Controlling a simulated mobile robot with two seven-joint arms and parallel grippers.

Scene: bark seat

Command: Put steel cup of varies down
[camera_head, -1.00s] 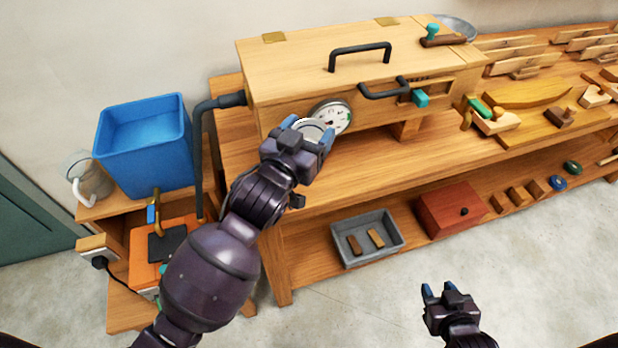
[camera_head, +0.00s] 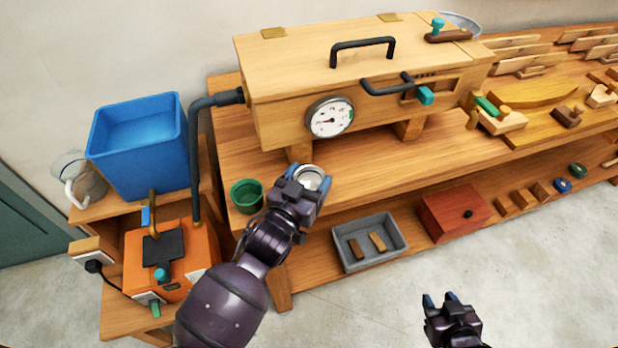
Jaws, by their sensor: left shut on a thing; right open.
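The steel cup (camera_head: 312,175) is a small round silvery cup seen from above, with its rim facing up. My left gripper (camera_head: 311,190) is shut on it at the front edge of the wooden bench top (camera_head: 365,165). Part of the cup is hidden by the gripper, and I cannot tell whether its bottom touches the bench. My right gripper (camera_head: 440,300) is open and empty, low over the floor in front of the bench.
A green cup (camera_head: 247,195) stands on the bench just left of my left gripper. Behind is a wooden steam box with a round gauge (camera_head: 330,118). A grey tray (camera_head: 394,249) and red box (camera_head: 454,211) are on the lower shelf. Bench top right of the cup is clear.

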